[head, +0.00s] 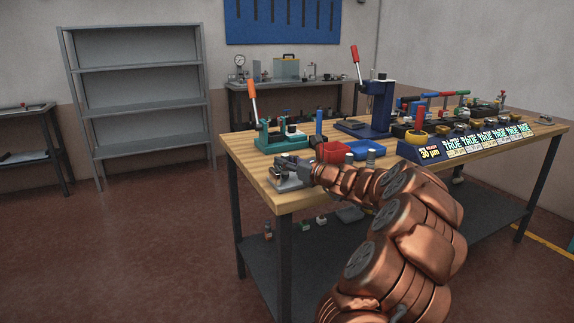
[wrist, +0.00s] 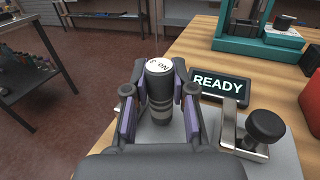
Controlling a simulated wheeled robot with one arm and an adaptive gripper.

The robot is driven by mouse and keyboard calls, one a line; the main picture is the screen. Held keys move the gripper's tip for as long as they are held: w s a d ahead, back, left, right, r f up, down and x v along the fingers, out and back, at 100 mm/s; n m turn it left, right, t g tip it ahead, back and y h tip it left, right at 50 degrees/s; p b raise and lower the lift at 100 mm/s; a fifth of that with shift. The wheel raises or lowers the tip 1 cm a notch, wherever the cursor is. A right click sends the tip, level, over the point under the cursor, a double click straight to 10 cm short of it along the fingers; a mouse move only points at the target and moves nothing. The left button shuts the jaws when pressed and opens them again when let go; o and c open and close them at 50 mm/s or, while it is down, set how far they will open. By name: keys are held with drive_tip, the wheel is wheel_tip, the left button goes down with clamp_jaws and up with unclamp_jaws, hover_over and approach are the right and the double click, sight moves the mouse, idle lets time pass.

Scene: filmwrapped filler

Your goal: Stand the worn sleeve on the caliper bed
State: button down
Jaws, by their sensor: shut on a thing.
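My gripper (wrist: 160,90) is shut on a dark grey cylindrical sleeve (wrist: 159,108), its purple-padded fingers on either side. The sleeve is upright, with a white printed top and lighter bands lower down. It is over or on a light grey plate, apparently the caliper bed (wrist: 283,150), which carries a black knob and a display reading READY (wrist: 220,85). My fingers and palm hide the sleeve's foot, so I cannot tell whether it touches the bed. In the head view the grey bed (head: 285,184) is at the bench's near left corner, with my gripper (head: 305,172) at it.
A teal press (head: 280,138) with an orange lever stands behind the bed.

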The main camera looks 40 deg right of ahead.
drive_tip(key=shift+f, duration=0.3)
drive_tip(key=shift+f, duration=0.2)
drive_tip(key=c, duration=1)
unclamp_jaws()
drive_tip(key=shift+o, duration=0.2)
drive_tip(key=shift+r, duration=0.1)
drive_tip(key=shift+s+r, duration=0.1)
drive_tip(key=s, duration=1.2)
drive_tip(key=shift+d, duration=0.4)
drive_tip(key=shift+w+a, duration=0.1)
